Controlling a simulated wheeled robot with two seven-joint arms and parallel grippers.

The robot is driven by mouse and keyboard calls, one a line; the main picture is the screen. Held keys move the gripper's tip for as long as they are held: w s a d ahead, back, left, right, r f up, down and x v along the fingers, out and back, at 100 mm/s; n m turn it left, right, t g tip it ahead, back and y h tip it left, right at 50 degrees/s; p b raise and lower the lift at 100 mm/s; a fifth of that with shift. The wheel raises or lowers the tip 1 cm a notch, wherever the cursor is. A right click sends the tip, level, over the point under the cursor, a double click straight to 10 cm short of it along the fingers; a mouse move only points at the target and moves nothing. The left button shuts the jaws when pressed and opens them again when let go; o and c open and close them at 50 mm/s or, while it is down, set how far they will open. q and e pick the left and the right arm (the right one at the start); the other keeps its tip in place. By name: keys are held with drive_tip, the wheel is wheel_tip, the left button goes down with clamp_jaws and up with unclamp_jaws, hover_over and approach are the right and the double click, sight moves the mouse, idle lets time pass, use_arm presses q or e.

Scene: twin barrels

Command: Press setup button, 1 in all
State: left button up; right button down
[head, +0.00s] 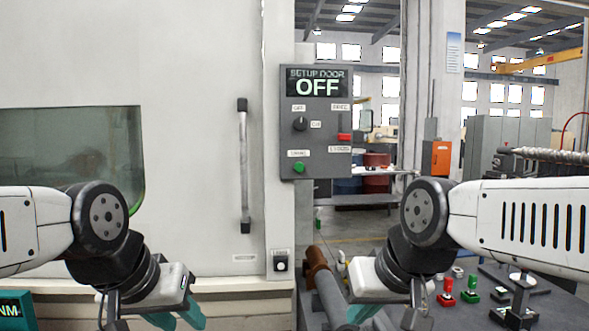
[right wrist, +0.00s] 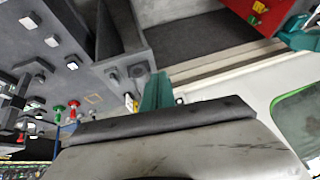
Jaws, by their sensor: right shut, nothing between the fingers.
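A grey control panel (head: 319,122) with a display reading "SETUP DOOR OFF" is fixed to the white machine. It carries a black knob (head: 299,124), a green button (head: 299,168) and a red control (head: 345,137). A small box with a pale round button (head: 280,264) sits lower on the frame; its label is too small to read. My left gripper (head: 177,315) is low at left, its teal fingers apart, tips near the picture's bottom edge. My right gripper (head: 362,313) is below and right of the small box, shut and empty; its teal fingers show in the right wrist view (right wrist: 156,92).
The machine door has a vertical handle (head: 243,165) and a dark window (head: 70,150). A dark table (head: 470,290) at lower right holds red and green knobbed parts (head: 446,290).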

sight(300, 166)
idle(0.5)
drive_tip(key=w+a+r+n+t+h, duration=0.1)
drive_tip(key=w+r+n, duration=0.2)
drive_tip(key=w+r, duration=0.3)
drive_tip(key=w+a+r+n+h, duration=0.1)
drive_tip(key=w+r, duration=0.5)
drive_tip(key=w, duration=1)
drive_tip(key=w+a+r+n+t+h, duration=0.1)
drive_tip(key=w+a+r+n, duration=0.2)
drive_tip(key=w, duration=0.8)
wheel_tip(300, 166, up, 3)
drive_tip(key=n, duration=0.2)
drive_tip(key=shift+n+t+h, duration=0.3)
drive_tip(key=shift+n+h, duration=0.1)
drive_tip(key=shift+r, duration=0.1)
drive_tip(key=shift+w+a, duration=0.2)
drive_tip(key=shift+w, duration=4.2)
drive_tip(key=shift+w, duration=0.4)
